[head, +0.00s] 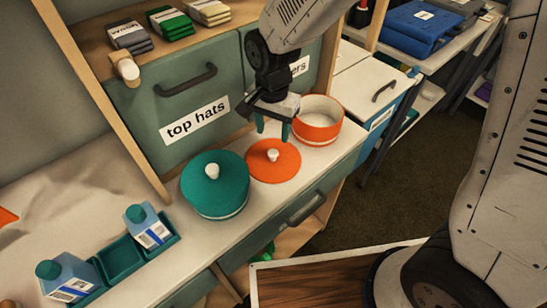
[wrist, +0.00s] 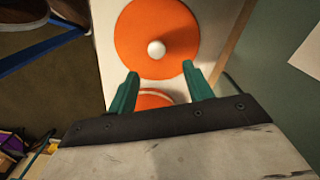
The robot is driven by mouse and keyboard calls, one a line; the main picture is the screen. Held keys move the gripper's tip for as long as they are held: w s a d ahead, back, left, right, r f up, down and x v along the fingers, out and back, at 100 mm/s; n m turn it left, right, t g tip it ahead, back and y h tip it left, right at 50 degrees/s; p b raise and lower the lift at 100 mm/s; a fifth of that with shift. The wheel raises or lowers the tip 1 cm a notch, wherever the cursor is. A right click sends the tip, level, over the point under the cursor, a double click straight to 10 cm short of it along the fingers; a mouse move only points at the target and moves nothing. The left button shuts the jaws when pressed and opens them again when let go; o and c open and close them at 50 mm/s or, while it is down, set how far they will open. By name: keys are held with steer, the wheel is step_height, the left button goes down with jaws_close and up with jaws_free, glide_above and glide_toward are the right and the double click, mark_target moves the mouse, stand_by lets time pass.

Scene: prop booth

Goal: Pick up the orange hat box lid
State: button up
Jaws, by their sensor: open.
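The orange hat box lid (head: 266,168) is a flat round disc with a white knob (head: 273,155), lying on the white counter. The lid also shows in the wrist view (wrist: 156,22), beyond my fingertips, with its knob (wrist: 156,48) between their lines. My gripper (head: 273,132) is open and empty, with teal fingers pointing down above the counter, close to the lid's back edge. The fingers also show in the wrist view (wrist: 160,72). The open orange hat box (head: 318,133) stands behind the lid on the right; a part of it shows between the fingers.
A teal hat box with its lid on (head: 215,185) stands just left of the orange lid. A teal tray (head: 122,262) with two blue-and-white bottles is at the front left. The "top hats" drawer (head: 190,85) and a wooden post (head: 107,110) rise behind.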

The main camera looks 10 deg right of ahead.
mark_target(273, 151)
steer(key=f, duration=0.6)
steer(key=shift+s+f, duration=0.35)
steer(key=c, duration=1)
